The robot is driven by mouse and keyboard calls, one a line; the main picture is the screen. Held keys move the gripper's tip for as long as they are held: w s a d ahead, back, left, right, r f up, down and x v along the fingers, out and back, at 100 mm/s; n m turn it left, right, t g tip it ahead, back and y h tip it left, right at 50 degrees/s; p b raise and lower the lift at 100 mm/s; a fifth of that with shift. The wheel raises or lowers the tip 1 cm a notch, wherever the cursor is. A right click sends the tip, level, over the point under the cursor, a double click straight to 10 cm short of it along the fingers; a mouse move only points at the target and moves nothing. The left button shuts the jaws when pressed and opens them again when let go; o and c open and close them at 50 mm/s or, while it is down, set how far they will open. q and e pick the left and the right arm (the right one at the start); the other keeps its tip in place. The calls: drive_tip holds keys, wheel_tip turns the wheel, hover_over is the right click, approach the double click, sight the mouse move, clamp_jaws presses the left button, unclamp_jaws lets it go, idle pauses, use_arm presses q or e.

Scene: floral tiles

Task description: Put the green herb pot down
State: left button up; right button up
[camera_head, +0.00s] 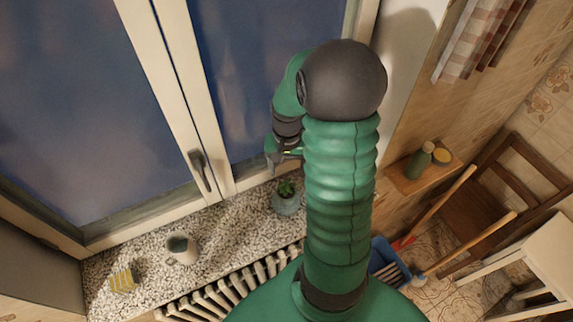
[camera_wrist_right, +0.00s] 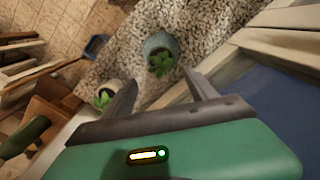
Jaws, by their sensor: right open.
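The green herb pot, a blue-green pot (camera_head: 286,205) with a leafy green plant, stands upright on the speckled windowsill (camera_head: 232,228). It also shows in the right wrist view (camera_wrist_right: 158,42), ahead of the fingertips. My right gripper (camera_head: 282,157) is above the pot and close to the window. In the right wrist view its fingers (camera_wrist_right: 160,77) are apart with nothing held between them. A second, paler pot with a plant (camera_wrist_right: 105,95) shows there beside the left finger, which partly hides it. My left gripper is not in view.
The window handle (camera_head: 200,170) sticks out nearby. A radiator (camera_head: 225,292) runs below. A small shelf (camera_head: 425,180) holds a green bottle and jar. Bare sill lies left of the pot.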

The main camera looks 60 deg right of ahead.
drive_tip(key=r, duration=0.1)
drive_tip(key=d+r, duration=0.1)
drive_tip(key=shift+d+r, duration=0.1)
drive_tip(key=shift+r, duration=0.25)
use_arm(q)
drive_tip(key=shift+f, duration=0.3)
use_arm(e)
drive_tip(key=w+a+n+t, duration=0.1)
drive_tip(key=a+n, duration=0.5)
drive_tip(key=a, duration=0.7)
drive_tip(key=w+a+f+n+t, duration=0.1)
drive_tip(key=w+a+n, duration=0.3)
drive_tip(key=a, duration=0.9)
drive_tip(key=n, duration=0.2)
drive_tip(key=shift+a+f+n+t, duration=0.15)
drive_tip(key=shift+f+n+t, duration=0.1)
drive_tip(key=shift+n+t, duration=0.05)
drive_tip(key=b+x, duration=0.3)
drive_tip(key=s+b+x, duration=0.1)
drive_tip(key=b+x, duration=0.3)
drive_tip(key=s+b+x, duration=0.1)
drive_tip(key=b+x, duration=0.3)
drive_tip(key=shift+s+f, duration=0.1)
drive_tip(key=shift+f, duration=0.15)
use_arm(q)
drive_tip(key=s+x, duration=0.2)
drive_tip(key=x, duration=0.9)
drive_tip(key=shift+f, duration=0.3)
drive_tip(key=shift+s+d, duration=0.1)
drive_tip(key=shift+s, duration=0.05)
